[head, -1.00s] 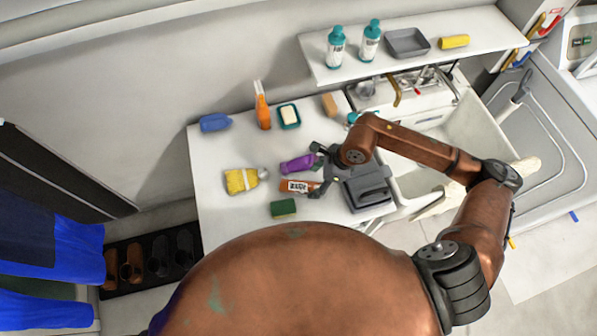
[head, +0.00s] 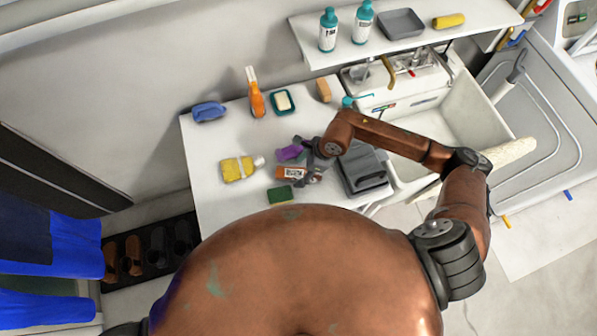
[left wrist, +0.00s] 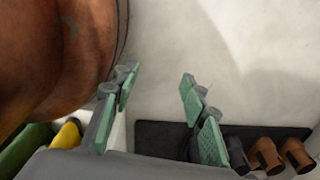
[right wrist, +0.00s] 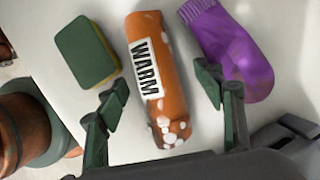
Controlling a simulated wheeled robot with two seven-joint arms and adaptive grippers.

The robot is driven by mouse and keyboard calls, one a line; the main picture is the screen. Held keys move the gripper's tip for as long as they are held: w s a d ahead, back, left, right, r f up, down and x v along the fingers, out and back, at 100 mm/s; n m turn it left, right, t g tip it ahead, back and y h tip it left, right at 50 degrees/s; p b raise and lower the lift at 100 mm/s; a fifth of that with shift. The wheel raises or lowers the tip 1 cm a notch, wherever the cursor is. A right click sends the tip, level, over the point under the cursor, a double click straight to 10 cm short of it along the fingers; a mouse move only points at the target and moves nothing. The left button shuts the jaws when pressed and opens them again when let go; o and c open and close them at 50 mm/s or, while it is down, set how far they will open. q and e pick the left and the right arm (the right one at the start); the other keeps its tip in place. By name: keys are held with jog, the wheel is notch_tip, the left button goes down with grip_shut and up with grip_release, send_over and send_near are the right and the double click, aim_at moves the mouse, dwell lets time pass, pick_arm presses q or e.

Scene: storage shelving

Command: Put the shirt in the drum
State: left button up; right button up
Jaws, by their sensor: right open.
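I cannot pick out a shirt or a drum with certainty. Blue cloth (head: 75,245) hangs at the far left of the head view; its full shape is cut off. My right gripper (head: 312,166) is low over the white counter. My left gripper (left wrist: 160,95) is open and empty in the left wrist view, over a pale surface beside a dark rack.
A sink (head: 440,125) is to the right. A shoe rack (head: 135,258) stands on the floor at left.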

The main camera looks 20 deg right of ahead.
jog(key=c, duration=1.5)
jog(key=shift+r, duration=0.15)
